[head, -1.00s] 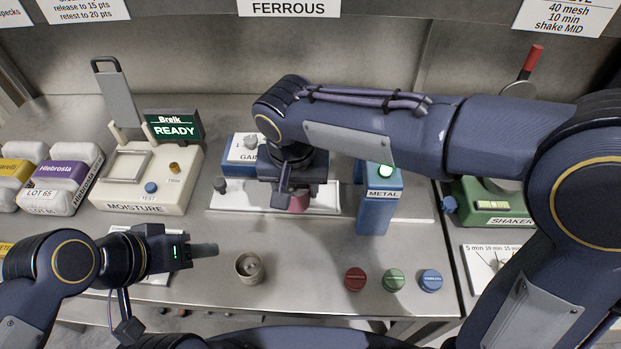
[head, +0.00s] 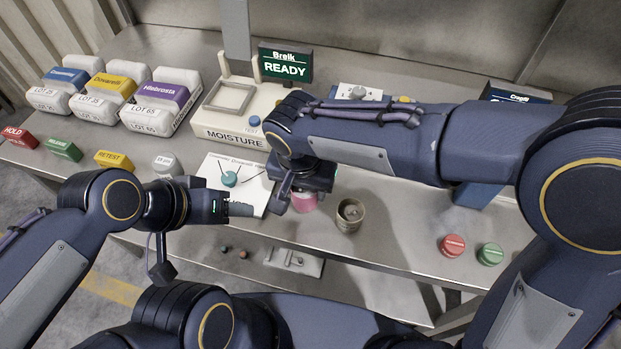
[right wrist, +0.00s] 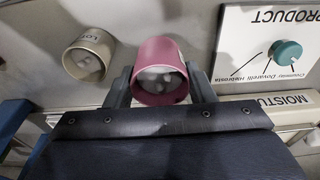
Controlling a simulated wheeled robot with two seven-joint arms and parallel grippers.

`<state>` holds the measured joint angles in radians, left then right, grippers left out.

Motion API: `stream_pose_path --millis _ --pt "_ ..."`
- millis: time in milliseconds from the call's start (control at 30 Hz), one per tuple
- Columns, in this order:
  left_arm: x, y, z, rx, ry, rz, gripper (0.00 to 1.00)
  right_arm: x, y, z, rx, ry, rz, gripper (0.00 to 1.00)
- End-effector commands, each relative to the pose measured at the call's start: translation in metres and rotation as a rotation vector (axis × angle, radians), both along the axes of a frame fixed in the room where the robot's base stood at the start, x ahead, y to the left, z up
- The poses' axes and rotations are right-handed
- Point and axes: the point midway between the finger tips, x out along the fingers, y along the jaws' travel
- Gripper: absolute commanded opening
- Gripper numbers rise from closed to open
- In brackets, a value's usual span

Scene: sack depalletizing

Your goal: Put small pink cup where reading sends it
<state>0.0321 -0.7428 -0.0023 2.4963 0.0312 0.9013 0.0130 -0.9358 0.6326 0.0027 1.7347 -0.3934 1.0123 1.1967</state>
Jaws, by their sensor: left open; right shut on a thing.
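My right gripper (head: 303,190) is shut on the small pink cup (head: 304,203), which hangs below it over the bench's front part. In the right wrist view the pink cup (right wrist: 160,72) sits between the fingers with pale lumps inside. A tan cup (head: 350,216) stands just right of it; it also shows in the right wrist view (right wrist: 88,55), with lettering and pale lumps. My left gripper (head: 240,209) is open and empty, left of the pink cup. The moisture tester (head: 232,132) has a display (head: 285,66) reading READY.
A product card with a teal knob (head: 230,179) lies in front of the tester. Red HOLD (head: 20,137), green (head: 64,150) and yellow RETEST (head: 114,160) blocks line the left front. Lot sacks (head: 159,108) stand behind. Red (head: 453,245) and green (head: 490,254) discs lie at right.

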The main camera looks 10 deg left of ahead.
Motion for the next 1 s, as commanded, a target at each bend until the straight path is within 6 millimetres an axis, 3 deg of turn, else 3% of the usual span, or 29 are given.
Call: stream_pose_path --millis 400,800,1000 --pt "0.0 0.0 -0.003 0.0 0.0 0.0 0.51 0.0 0.0 -0.002 0.001 -0.001 0.001 0.2" --pt "0.0 0.0 -0.031 0.0 0.0 0.0 0.51 0.0 0.0 -0.034 0.001 -0.001 0.001 0.2" --pt "0.0 0.0 -0.035 0.0 0.0 0.0 0.51 0.0 0.0 -0.039 0.001 -0.001 0.001 0.2"
